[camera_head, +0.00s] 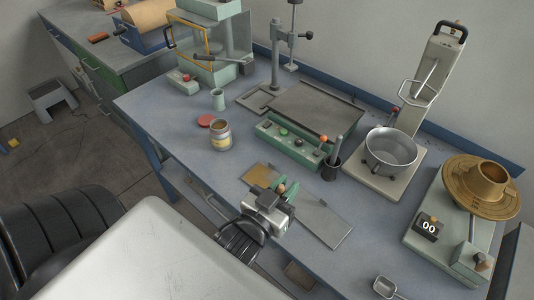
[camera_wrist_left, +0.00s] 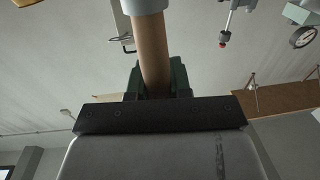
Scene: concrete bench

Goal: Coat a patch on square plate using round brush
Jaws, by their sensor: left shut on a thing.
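My left gripper (camera_head: 270,187), with green fingers, is shut on the round brush. The rounded orange-brown end of the round brush (camera_head: 281,188) shows between the fingers in the head view; its bristles are hidden. In the left wrist view the brush's tan handle (camera_wrist_left: 153,55) stands between the fingers, with a pale grey collar at the top edge. Beneath the gripper lies a flat grey plate (camera_head: 323,225) with a tan-brown area (camera_head: 258,172) at its left end. The gripper covers its middle, so I cannot tell whether this is one piece or whether the brush touches it.
A green control box (camera_head: 290,145), a dark cup with a tool (camera_head: 331,169) and a metal pot (camera_head: 390,152) stand to the right. The bench is clear around the plate's right end.

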